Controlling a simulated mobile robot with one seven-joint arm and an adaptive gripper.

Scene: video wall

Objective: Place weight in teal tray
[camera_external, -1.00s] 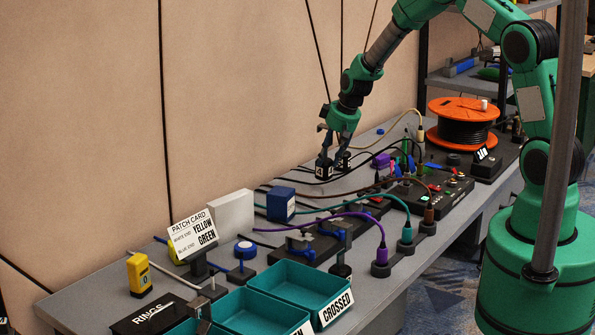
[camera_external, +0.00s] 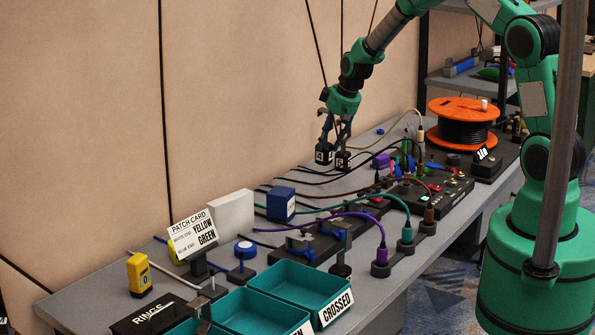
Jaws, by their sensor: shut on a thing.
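My gripper (camera_external: 333,157) is above the back middle of the grey bench, pointing down, with its black fingertips close together. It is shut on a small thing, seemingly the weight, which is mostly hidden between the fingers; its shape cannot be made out. Teal trays stand at the front of the bench, well to the lower left of my gripper. The right tray (camera_external: 336,293) is by a "CROSSED" label. The middle tray (camera_external: 263,324) is beside it, and part of another tray (camera_external: 184,327) shows at the left. The visible tray floors look empty.
Purple, teal and brown cables (camera_external: 345,215) arch across the bench between my gripper and the trays. A blue box (camera_external: 281,204), white block (camera_external: 232,212), patch card (camera_external: 193,234) and yellow device (camera_external: 139,273) stand left. An orange cable reel (camera_external: 463,108) stands right.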

